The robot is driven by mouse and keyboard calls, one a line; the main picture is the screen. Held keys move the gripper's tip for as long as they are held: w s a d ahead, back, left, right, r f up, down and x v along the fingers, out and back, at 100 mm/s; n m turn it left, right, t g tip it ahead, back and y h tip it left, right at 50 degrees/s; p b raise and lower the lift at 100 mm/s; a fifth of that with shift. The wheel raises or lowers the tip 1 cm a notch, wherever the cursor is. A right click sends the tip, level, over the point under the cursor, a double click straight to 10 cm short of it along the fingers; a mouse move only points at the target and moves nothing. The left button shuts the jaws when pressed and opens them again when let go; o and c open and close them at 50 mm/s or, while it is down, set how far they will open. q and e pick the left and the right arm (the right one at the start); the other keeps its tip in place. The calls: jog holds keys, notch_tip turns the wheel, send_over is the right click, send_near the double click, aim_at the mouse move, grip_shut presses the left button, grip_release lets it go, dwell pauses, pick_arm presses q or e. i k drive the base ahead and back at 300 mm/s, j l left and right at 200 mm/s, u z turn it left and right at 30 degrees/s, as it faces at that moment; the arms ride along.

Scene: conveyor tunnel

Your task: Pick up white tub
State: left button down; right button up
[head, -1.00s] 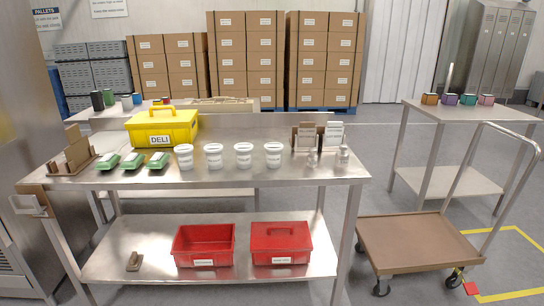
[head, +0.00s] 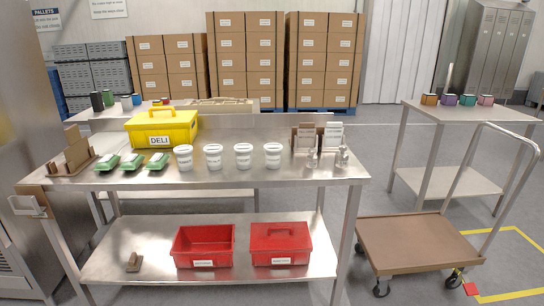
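Several white tubs with lids and labels stand upright in a row on the steel table (head: 310,178). From left to right they include one tub (head: 184,158), a second (head: 213,157), a third (head: 243,156) and the rightmost tub (head: 273,156). They are apart from one another, with small gaps between. Neither of my grippers shows in the head view.
A yellow DELI box (head: 162,130) stands behind the tubs. Green packs (head: 131,162) lie to their left. Card holders (head: 305,139) and small shakers (head: 343,157) are to their right. Red bins (head: 204,247) sit on the lower shelf. A cart (head: 418,240) stands right.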

aim_at(273, 151)
jog(key=i+l, duration=0.4)
jog(key=i+l+u, duration=0.1)
jog(key=i+l, duration=0.25)
jog(key=l, duration=0.2)
jog(key=i+l, duration=0.4)
jog(key=l+u, duration=0.05)
